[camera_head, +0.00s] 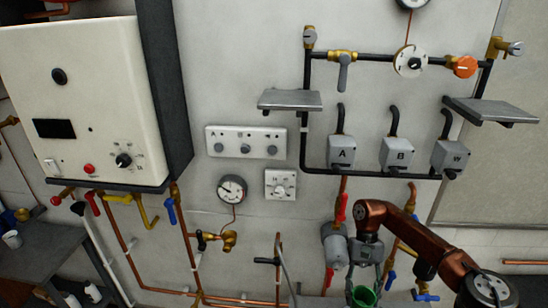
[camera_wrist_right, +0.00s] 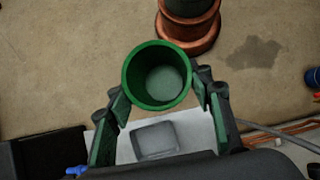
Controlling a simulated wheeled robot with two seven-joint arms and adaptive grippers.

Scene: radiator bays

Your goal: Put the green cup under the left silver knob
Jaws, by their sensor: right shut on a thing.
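The green cup (camera_head: 363,297) is low at the right of the head view, partly cut off by the bottom edge. In the wrist view the cup (camera_wrist_right: 157,78) shows its open mouth and looks empty inside. My right gripper (camera_wrist_right: 158,90) is shut on the cup, with a green-padded finger on each side. The left silver knob (camera_head: 309,38) sits on a brass fitting at the upper left of the black pipe. A grey shelf (camera_head: 290,100) is below it, with its top clear. The cup is well below and right of that shelf. My left gripper is in neither view.
A second silver knob (camera_head: 514,48) is at the upper right above another bare shelf (camera_head: 494,111). Grey boxes A (camera_head: 341,152), B (camera_head: 397,154) and W (camera_head: 451,156) hang between. A grey canister (camera_head: 334,246) and red-handled valves are close left of the cup.

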